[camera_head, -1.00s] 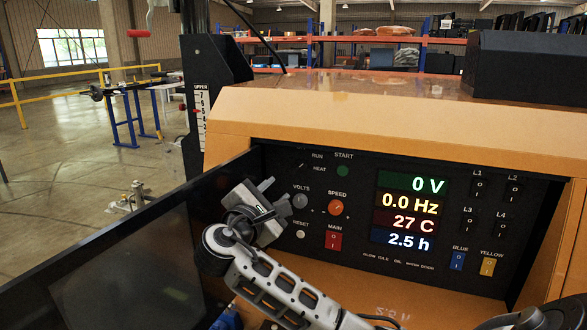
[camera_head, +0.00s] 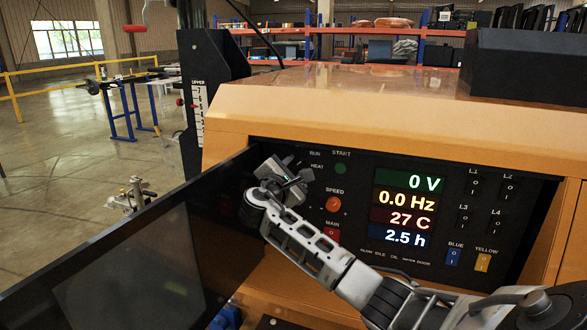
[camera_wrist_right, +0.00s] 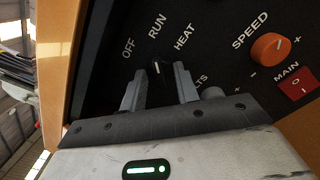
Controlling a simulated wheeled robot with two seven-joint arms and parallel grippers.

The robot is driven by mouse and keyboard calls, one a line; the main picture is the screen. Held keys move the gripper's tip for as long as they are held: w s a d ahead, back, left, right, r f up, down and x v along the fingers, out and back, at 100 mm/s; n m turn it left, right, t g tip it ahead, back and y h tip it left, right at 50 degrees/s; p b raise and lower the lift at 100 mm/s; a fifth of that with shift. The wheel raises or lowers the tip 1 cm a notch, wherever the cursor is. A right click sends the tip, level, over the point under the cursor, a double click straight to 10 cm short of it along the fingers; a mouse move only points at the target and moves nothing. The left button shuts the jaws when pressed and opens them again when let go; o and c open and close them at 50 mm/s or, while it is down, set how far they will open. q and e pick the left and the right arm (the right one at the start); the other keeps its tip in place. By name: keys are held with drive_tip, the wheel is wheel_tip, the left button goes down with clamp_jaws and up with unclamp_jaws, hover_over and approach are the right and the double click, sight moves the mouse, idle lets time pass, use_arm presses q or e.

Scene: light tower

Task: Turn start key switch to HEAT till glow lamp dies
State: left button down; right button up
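The start key switch (camera_wrist_right: 158,70) is a dark knob on the black control panel, with OFF, RUN and HEAT printed around it. Its white mark points roughly toward RUN. My right gripper (camera_wrist_right: 160,88) has its two fingers apart, one on each side of the knob; whether they touch it I cannot tell. In the head view my right gripper (camera_head: 289,170) is at the panel's upper left and hides the switch. The glow lamp label (camera_head: 367,251) is in the small row under the display; no lit lamp shows there. My left gripper is not in view.
The orange SPEED knob (camera_head: 333,204) and red MAIN switch (camera_head: 332,234) sit close to my right gripper. The lit display (camera_head: 407,208) reads 0 V, 0.0 Hz, 27 C, 2.5 h. An open dark door (camera_head: 120,255) stands left of the panel.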

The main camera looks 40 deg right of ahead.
drive_tip(key=c, duration=0.6)
drive_tip(key=shift+c, duration=0.2)
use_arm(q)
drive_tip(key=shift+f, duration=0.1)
use_arm(e)
drive_tip(key=shift+f+m+b, duration=0.2)
drive_tip(key=shift+m+b, duration=0.65)
drive_tip(key=shift+m, duration=0.15)
drive_tip(key=m+b, duration=0.3)
drive_tip(key=m, duration=0.2)
drive_tip(key=shift+b, duration=0.4)
drive_tip(key=shift+m+b, duration=0.45)
drive_tip(key=shift+m, duration=0.35)
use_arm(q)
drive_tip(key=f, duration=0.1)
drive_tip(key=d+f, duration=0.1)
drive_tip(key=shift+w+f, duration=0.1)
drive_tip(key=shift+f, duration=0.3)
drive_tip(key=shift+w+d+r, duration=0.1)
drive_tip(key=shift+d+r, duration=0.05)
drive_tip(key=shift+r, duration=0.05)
use_arm(e)
drive_tip(key=shift+r, duration=0.1)
